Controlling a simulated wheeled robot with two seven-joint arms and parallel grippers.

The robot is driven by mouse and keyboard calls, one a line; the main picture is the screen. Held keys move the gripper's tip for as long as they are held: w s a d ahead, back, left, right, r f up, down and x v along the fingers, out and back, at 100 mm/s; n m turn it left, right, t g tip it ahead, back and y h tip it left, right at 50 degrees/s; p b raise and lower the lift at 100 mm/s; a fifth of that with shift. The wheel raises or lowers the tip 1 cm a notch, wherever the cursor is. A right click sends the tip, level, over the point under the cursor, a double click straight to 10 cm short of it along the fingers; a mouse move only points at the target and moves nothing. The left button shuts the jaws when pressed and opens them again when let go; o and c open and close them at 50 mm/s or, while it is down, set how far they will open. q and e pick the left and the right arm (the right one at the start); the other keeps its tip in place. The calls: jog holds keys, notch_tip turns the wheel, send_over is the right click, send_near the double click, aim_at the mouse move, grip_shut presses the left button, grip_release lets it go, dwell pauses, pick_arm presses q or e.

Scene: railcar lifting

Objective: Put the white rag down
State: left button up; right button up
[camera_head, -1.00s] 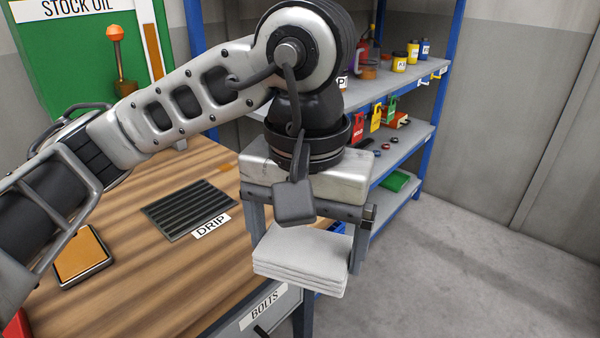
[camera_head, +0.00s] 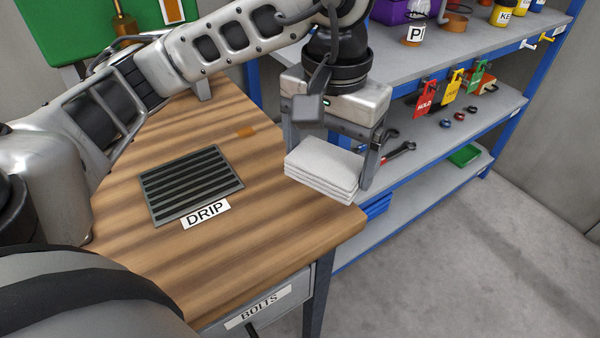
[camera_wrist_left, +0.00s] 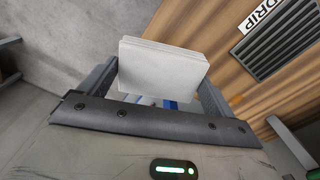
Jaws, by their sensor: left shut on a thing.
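The white rag (camera_head: 322,166) is a folded, layered stack. My left gripper (camera_head: 326,165) is shut on it, with one finger at each side. In the head view the rag appears over the far right corner of the wooden bench (camera_head: 270,215); I cannot tell whether it touches the top. In the left wrist view the rag (camera_wrist_left: 163,68) sits between the fingers, with grey floor behind its left part and wood behind its right. My right gripper is not in view.
A black ribbed drip tray (camera_head: 192,185) with a DRIP label (camera_head: 206,214) lies on the bench, left of the rag. A blue-framed shelf (camera_head: 440,125) with tags, jars and tools stands behind. The bench's front right area is clear.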

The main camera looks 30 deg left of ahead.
pick_arm(q)
send_over(299, 195)
jog(key=f, duration=0.5)
jog(key=shift+s+d+f, duration=0.1)
jog(key=shift+d+f, duration=0.15)
jog(key=shift+d, duration=0.15)
jog(key=f, duration=0.2)
jog(key=f+p, duration=0.1)
jog(key=shift+a+f, duration=0.4)
jog(key=shift+f+b, duration=0.4)
jog(key=o, duration=0.8)
jog(key=shift+r, duration=0.1)
jog(key=shift+r+p, duration=0.15)
jog(key=shift+p, duration=0.15)
notch_tip(299, 195, up, 12)
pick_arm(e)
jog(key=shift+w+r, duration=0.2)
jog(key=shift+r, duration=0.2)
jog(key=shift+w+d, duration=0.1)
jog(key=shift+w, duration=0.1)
